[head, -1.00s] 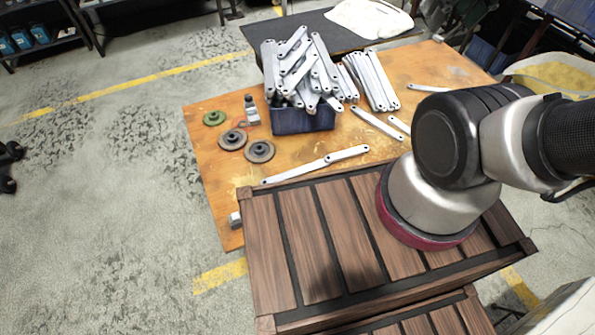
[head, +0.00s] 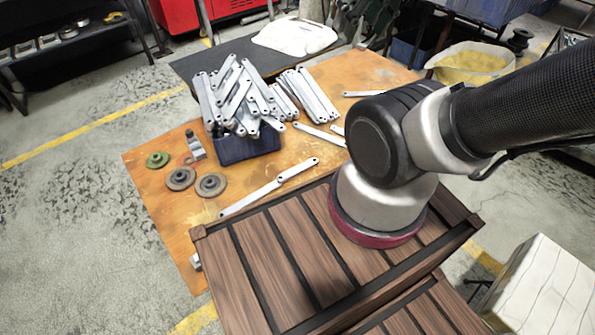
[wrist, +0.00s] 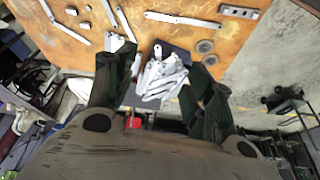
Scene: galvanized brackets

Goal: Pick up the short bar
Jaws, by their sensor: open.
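Several pale grey metal bars with holes lie on the orange-brown worktable (head: 160,220). A shorter bar (head: 299,169) lies end to end with a longer bar (head: 249,199), touching or overlapping it; the short one also shows in the wrist view (wrist: 160,17).
A dark blue bin (head: 250,147) heaped with bars stands on the table, with more bars (head: 310,92) stacked beside it. A wooden slatted crate (head: 270,255) stands in front.

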